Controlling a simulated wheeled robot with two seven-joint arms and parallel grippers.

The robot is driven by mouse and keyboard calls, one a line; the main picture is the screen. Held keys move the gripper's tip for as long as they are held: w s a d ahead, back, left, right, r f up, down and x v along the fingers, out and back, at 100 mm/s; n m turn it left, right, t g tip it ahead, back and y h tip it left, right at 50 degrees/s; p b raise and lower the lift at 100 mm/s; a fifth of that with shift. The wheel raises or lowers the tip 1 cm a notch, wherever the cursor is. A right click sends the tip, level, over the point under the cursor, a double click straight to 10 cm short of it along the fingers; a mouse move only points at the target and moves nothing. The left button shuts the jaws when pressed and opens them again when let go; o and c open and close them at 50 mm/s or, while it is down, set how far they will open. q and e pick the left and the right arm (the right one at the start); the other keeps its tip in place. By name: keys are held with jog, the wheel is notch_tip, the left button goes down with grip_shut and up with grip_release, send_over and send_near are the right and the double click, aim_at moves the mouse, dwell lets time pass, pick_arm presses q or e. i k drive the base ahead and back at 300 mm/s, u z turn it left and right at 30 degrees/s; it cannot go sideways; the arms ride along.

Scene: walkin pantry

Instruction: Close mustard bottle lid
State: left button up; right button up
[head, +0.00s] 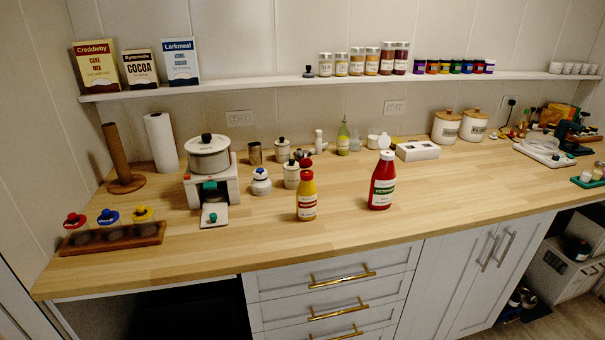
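The mustard bottle (307,203) is yellow with a pale label and stands upright on the wooden counter, near the middle of the head view. Its red lid (306,163) appears flipped up above the red cap, though it is small in the picture. A red ketchup bottle (382,187) stands upright to its right, and its white lid (384,142) also appears raised. Neither of my grippers is in view.
The wooden counter (260,235) is clear in front of the bottles. Behind the mustard stand a small jar (291,178) and a white-and-blue container (261,187). A pot (208,160) on a white stand is at the left. A long shelf (250,85) runs above.

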aim_at(305, 164)
jog(key=u, duration=0.5)
jog(key=i, duration=1.1)
jog(key=z, duration=0.5)
